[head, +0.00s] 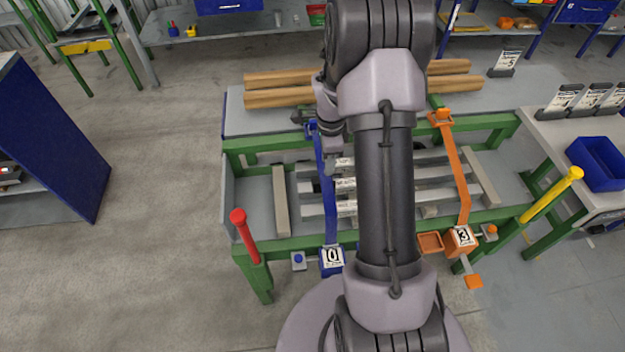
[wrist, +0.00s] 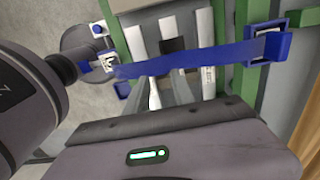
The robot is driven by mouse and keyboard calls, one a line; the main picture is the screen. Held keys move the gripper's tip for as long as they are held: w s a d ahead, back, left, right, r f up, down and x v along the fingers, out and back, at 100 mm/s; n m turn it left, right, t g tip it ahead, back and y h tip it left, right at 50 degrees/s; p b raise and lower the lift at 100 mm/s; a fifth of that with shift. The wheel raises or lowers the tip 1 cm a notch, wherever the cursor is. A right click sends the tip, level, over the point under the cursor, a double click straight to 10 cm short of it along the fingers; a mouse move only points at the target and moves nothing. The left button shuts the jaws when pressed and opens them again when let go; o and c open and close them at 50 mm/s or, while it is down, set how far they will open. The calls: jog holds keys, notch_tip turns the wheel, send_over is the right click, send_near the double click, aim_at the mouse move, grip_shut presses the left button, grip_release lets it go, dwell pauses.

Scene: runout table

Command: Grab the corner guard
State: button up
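I cannot tell for sure which piece is the corner guard. Several long pale grey lengths (head: 435,196) lie across the green-framed runout table (head: 285,243); their ends also show in the wrist view (wrist: 207,50). My gripper (head: 335,162) is near the left ends of these lengths, beside the blue bar (head: 329,205), and my arm covers the middle of them. In the wrist view the blue bar (wrist: 200,60) crosses in front of the lengths.
An orange bar (head: 456,165) crosses the table at right. A red post (head: 243,235) and a yellow post (head: 550,195) stand at the front corners. A blue bin (head: 597,163) sits on the right bench. The left floor is clear.

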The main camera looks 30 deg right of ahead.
jog(key=b, duration=0.2)
send_over(324, 191)
notch_tip(324, 191, down, 7)
notch_tip(324, 191, down, 6)
jog(key=b, duration=0.2)
jog(key=shift+w+d+r+b, duration=0.1)
jog(key=shift+d+r+b, duration=0.05)
jog(key=shift+b, duration=0.2)
jog(key=shift+r, duration=0.15)
grip_shut()
